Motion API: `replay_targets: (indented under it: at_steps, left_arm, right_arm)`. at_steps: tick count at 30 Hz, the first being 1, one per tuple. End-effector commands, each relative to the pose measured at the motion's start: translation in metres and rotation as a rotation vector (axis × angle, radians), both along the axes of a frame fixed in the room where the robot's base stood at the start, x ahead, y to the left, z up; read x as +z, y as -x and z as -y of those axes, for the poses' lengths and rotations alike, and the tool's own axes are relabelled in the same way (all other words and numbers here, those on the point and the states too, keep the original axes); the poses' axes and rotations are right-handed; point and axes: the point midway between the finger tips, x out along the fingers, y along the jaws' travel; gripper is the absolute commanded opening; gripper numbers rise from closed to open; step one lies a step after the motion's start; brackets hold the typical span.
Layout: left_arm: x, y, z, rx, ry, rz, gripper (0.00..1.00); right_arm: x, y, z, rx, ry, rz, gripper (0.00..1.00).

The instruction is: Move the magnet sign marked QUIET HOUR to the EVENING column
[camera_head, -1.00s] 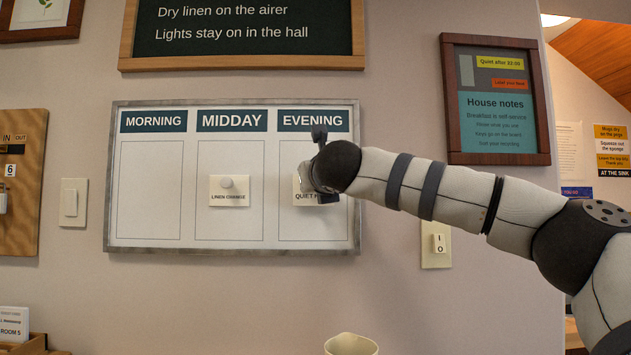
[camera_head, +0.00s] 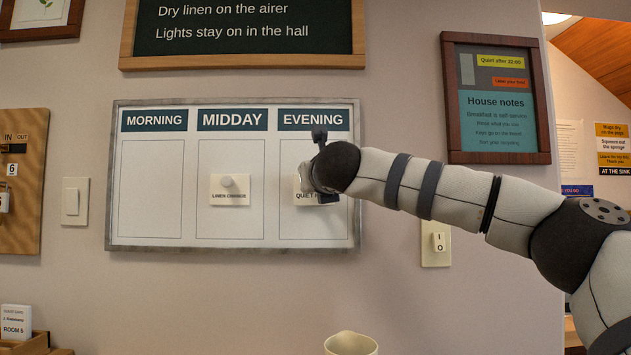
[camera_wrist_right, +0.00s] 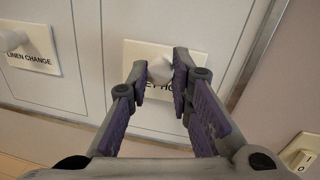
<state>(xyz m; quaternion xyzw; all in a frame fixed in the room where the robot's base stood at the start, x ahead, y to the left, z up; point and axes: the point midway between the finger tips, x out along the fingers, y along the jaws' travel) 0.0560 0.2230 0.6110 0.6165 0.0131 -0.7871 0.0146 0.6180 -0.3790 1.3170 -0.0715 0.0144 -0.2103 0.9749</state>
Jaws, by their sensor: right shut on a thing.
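The QUIET HOUR sign (camera_head: 303,197) is a small white plate with a pale knob. It lies against the whiteboard in the EVENING column (camera_head: 313,224), below the EVENING header (camera_head: 313,120). My right gripper (camera_head: 306,178) is at the sign and hides part of its lettering. In the right wrist view my right gripper (camera_wrist_right: 165,72) has its two fingers shut on the knob, with the sign's plate (camera_wrist_right: 134,52) behind. My left gripper is not in view.
The LINEN CHANGE sign (camera_head: 229,191) is in the MIDDAY column (camera_head: 230,224). The MORNING column (camera_head: 151,190) is empty. A light switch (camera_head: 436,244) is on the wall right of the board. A cream jug (camera_head: 351,344) stands below.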

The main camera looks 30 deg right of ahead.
Motion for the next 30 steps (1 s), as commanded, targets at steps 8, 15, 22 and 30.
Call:
replay_targets:
  at_steps: [8, 15, 22, 30]
  left_arm:
    - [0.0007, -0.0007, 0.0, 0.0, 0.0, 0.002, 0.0]
    - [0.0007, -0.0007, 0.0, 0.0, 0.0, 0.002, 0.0]
    - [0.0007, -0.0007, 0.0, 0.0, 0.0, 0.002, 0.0]
    - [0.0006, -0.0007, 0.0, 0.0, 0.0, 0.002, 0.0]
  right_arm:
    - [0.0005, -0.0044, 0.0028, 0.0, -0.001, 0.001, 0.0]
    - [0.0006, -0.0043, 0.0028, 0.0, 0.0, 0.001, 0.29]
    - [0.0003, -0.0043, 0.0028, 0.0, 0.0, 0.001, 0.43]
    - [0.0, -0.0045, 0.0027, 0.0, 0.0, 0.0, 0.63]
